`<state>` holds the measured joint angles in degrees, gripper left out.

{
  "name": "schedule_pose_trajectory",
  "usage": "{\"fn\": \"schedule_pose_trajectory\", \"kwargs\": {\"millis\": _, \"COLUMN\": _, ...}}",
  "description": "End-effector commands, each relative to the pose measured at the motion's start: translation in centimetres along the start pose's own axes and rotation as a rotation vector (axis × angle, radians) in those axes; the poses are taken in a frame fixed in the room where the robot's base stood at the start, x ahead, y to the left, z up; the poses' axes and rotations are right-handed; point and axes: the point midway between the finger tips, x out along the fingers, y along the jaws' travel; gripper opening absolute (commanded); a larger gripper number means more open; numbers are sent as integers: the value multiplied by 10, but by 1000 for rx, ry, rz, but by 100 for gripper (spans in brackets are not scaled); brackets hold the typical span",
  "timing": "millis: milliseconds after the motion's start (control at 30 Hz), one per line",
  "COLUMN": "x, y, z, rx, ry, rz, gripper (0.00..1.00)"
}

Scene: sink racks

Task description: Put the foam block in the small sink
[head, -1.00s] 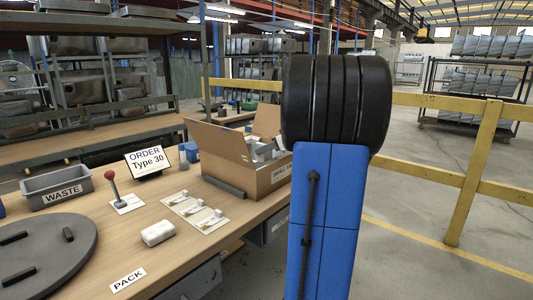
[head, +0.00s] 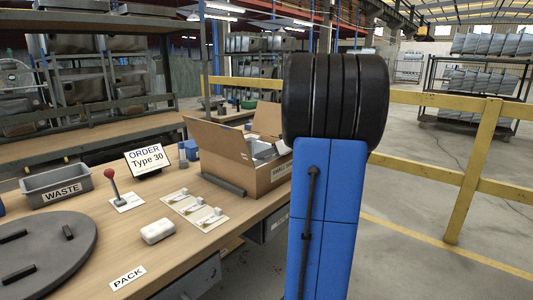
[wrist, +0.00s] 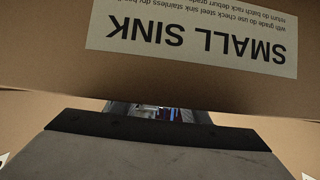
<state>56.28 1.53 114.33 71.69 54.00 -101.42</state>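A white block (head: 157,231), which looks like the foam block, lies on the wooden bench near its front edge in the head view. An open cardboard box (head: 257,184) stands on the bench behind my blue arm, with a shiny grey sink (head: 264,150) partly visible inside. In the wrist view the box (wrist: 210,85) is close, its SMALL SINK label upside down. A grey, dark-edged shape fills the bottom of that view, probably part of my gripper (wrist: 158,140). I cannot make out its fingertips or anything held. The head view does not show my gripper.
A grey WASTE bin (head: 57,185), a red-knobbed lever (head: 115,187), an order sign (head: 147,161) and white cards (head: 195,208) are on the bench. A dark round plate (head: 40,252) sits at front left. A yellow railing (head: 470,170) stands to the right.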

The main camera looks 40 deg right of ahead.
Motion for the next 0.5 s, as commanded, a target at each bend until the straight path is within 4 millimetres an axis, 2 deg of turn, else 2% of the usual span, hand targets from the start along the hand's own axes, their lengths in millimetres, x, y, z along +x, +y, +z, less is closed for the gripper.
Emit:
{"fn": "schedule_pose_trajectory", "kwargs": {"millis": 367, "x": -1, "y": 0, "z": -1, "rx": 0, "ry": 1, "rz": 0, "gripper": 57}}
{"fn": "schedule_pose_trajectory", "kwargs": {"millis": 500, "x": -6, "y": 0, "z": -11, "rx": -2, "ry": 2, "rz": 1, "gripper": 57}}
